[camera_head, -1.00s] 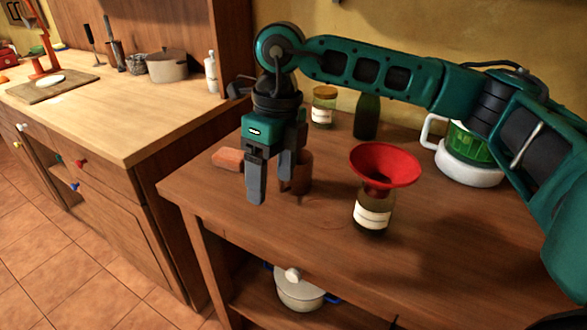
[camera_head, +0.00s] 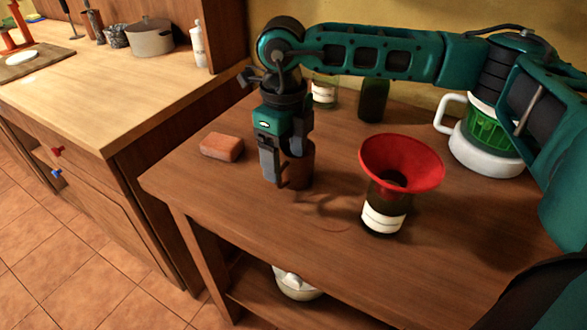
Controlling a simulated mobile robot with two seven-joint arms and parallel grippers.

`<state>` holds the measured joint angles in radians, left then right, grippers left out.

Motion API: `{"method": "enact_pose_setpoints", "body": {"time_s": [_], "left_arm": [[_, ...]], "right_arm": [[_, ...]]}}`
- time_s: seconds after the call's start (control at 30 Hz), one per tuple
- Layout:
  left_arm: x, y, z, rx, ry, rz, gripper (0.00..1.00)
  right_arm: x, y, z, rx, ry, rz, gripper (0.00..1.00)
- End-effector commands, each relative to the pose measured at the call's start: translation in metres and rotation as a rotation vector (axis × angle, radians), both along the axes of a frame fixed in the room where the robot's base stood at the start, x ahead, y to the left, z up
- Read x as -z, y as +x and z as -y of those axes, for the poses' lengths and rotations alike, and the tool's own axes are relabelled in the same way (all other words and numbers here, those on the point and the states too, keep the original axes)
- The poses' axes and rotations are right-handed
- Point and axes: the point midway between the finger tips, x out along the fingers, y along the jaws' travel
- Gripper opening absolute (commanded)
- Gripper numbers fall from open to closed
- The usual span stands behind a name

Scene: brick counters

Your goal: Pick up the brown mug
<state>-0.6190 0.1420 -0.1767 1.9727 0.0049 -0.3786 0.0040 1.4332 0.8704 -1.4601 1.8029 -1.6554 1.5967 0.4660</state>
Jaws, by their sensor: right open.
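The brown mug (camera_head: 303,174) stands upright on the brown wooden counter (camera_head: 320,245), left of the bottle with the red funnel. My right gripper (camera_head: 285,167) points down at the mug, its fingers low beside it. One finger is in front and to the left of the mug, the other by its upper part. The jaws are open. The gripper hides part of the mug, and I cannot tell whether a finger touches it. My left gripper is not in view.
A red funnel (camera_head: 402,158) sits on a labelled bottle (camera_head: 384,214) close to the right. An orange-brown block (camera_head: 222,147) lies to the left. Behind stand a jar (camera_head: 324,94) and a dark bottle (camera_head: 373,100). A green-and-white juicer (camera_head: 488,160) is at the right.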

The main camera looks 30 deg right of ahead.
Motion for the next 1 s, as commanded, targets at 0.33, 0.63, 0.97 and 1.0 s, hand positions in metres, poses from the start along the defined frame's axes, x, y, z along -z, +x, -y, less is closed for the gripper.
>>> {"method": "enact_pose_setpoints", "body": {"time_s": [0.33,0.63,0.97,1.0], "left_arm": [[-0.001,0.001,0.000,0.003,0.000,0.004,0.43],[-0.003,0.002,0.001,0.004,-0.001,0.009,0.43],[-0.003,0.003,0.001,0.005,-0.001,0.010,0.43],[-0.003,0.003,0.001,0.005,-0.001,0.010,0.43]], "right_arm": [[0.042,-0.003,-0.003,0.001,-0.001,-0.002,0.75],[0.055,-0.002,-0.003,0.000,0.000,0.000,0.75],[0.055,-0.002,-0.003,0.000,0.001,0.000,0.52],[0.055,-0.002,-0.003,0.000,0.001,0.000,0.48]]}}
